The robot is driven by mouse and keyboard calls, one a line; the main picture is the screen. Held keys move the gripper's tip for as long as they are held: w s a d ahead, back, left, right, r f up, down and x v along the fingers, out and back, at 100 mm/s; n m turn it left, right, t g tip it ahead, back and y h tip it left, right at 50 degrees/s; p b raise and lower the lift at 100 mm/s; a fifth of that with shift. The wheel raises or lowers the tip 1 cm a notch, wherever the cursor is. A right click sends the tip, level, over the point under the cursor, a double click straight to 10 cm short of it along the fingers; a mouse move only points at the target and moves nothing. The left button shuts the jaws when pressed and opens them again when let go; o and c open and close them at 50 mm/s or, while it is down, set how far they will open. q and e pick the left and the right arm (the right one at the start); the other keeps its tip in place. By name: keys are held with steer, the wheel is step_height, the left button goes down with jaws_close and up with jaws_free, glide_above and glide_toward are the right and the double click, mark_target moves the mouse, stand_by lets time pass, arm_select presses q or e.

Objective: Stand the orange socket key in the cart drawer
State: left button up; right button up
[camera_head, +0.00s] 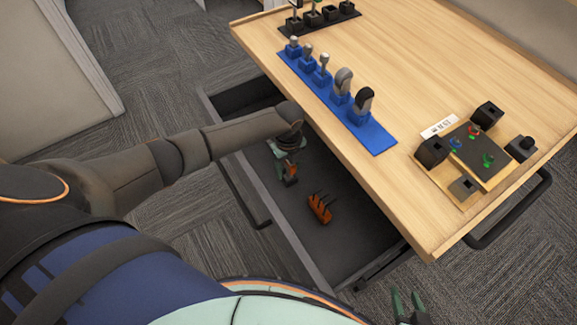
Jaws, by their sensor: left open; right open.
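The cart drawer (345,243) is pulled out beneath the wooden top, with a dark floor. My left arm reaches over its side, and my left gripper (286,170) points down into it, open. A small orange and dark thing (292,181) shows at its fingertips; it may be the orange socket key, but the fingers partly hide it. Another orange piece (320,208) with several dark prongs is on the drawer floor, to the right of and nearer than that gripper. I cannot tell for certain which is the key. My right gripper (408,306) is open and empty at the bottom edge, outside the drawer.
The wooden top (420,60) overhangs the drawer's right side. On it are a blue rack (372,136) with several tools, a black rack (330,22), and a wooden board (468,158) with small black blocks. A dark handle (520,205) sticks out at right.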

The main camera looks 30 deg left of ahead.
arm_select(q)
step_height(320, 180, up, 13)
steer(key=shift+f+p, duration=0.2)
steer(key=shift+p, duration=0.3)
steer(key=shift+s, duration=0.1)
